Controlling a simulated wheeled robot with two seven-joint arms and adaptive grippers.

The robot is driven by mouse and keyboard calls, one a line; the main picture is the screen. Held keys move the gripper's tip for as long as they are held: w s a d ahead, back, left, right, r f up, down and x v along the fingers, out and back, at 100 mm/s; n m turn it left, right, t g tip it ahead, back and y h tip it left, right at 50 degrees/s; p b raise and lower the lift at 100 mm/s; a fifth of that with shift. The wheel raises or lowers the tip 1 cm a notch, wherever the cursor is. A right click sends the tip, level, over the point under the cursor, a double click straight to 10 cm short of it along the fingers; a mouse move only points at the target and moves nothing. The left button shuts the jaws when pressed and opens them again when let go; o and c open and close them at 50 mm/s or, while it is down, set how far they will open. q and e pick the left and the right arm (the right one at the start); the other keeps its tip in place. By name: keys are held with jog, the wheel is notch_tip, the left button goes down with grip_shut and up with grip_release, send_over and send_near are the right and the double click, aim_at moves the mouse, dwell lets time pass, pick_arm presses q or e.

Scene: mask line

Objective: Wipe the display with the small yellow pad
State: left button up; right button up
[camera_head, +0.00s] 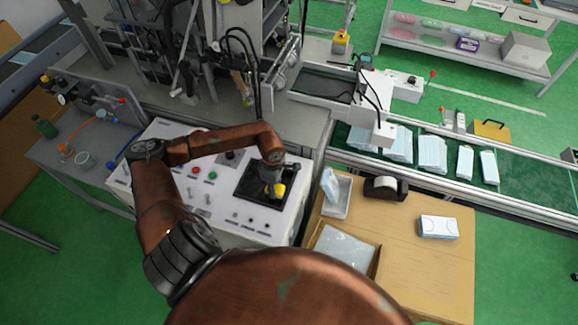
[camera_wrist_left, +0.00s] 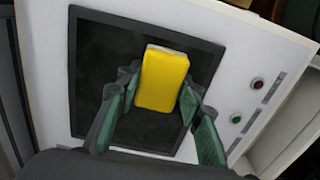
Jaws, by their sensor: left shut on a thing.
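The display (camera_head: 248,182) is a dark square screen in the white control panel, and it fills much of the left wrist view (camera_wrist_left: 98,62). The small yellow pad (camera_head: 279,190) is over the right part of the display; in the left wrist view the pad (camera_wrist_left: 163,82) stands out from between my fingers with a pale far edge. My left gripper (camera_head: 274,182) is shut on the pad, with green-lined fingers on both sides of it. I cannot tell whether the pad touches the screen. My right gripper is not in view.
Green and red buttons (camera_head: 212,175) and small switches sit beside the display on the white panel (camera_head: 170,132). A wooden table (camera_head: 400,255) with a tape dispenser (camera_head: 386,188) and trays stands to the right. A conveyor with blue masks (camera_head: 432,152) runs behind.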

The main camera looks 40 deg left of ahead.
pick_arm(q)
jog(key=shift+w+d, duration=0.2)
jog(key=shift+d, duration=0.4)
jog(key=shift+w+d, duration=0.15)
jog(key=shift+d, duration=0.45)
jog(key=shift+w+d+r, duration=0.15)
jog(key=shift+r, duration=0.1)
notch_tip(320, 180, up, 3)
jog(key=shift+r+p, duration=0.2)
jog(key=shift+p, duration=0.55)
notch_tip(320, 180, up, 2)
jog(key=shift+r+p, duration=0.1)
jog(key=shift+p, duration=0.45)
jog(key=shift+r+p, duration=0.5)
jog(key=shift+r, duration=0.6)
